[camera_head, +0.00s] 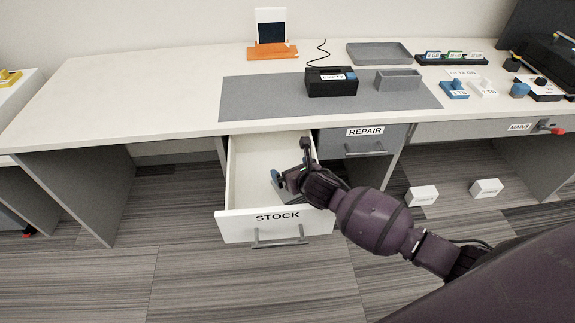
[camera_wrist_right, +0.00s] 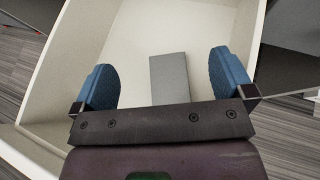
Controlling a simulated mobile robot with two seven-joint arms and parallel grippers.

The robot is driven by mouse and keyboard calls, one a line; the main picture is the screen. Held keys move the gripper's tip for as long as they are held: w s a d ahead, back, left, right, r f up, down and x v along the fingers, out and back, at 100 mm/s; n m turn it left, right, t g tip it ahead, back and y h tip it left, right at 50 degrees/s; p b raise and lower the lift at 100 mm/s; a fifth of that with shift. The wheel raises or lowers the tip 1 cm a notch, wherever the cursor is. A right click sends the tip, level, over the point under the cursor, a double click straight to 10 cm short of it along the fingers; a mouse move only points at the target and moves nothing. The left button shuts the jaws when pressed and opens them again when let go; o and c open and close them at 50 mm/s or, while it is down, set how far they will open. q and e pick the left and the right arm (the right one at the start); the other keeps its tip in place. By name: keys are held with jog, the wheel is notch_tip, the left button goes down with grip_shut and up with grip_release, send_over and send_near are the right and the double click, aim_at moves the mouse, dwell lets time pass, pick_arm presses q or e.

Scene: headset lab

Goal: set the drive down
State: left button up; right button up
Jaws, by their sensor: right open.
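The stock drawer (camera_head: 262,222) is pulled open, with white inner walls. A flat grey block (camera_wrist_right: 170,78), which looks like the drive, lies on the drawer floor in the right wrist view. In the head view it is mostly hidden by my gripper. My right gripper (camera_head: 288,172) is inside the drawer opening. In the wrist view its two blue finger pads (camera_wrist_right: 166,82) stand wide apart on either side of the block, with gaps on both sides. My left gripper is not in view.
The closed repair drawer (camera_head: 365,146) is right of the stock drawer. On the desk above are a grey mat (camera_head: 255,100), a black box (camera_head: 331,83), a small grey bin (camera_head: 398,80) and a flat tray (camera_head: 379,54). Two white boxes (camera_head: 422,196) (camera_head: 486,188) lie lower right.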

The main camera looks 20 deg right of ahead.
pick_arm(q)
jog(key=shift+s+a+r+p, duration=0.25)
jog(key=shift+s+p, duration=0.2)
jog(key=shift+p, duration=0.3)
pick_arm(e)
jog(key=v, duration=0.7)
jog(key=shift+s+r, duration=0.2)
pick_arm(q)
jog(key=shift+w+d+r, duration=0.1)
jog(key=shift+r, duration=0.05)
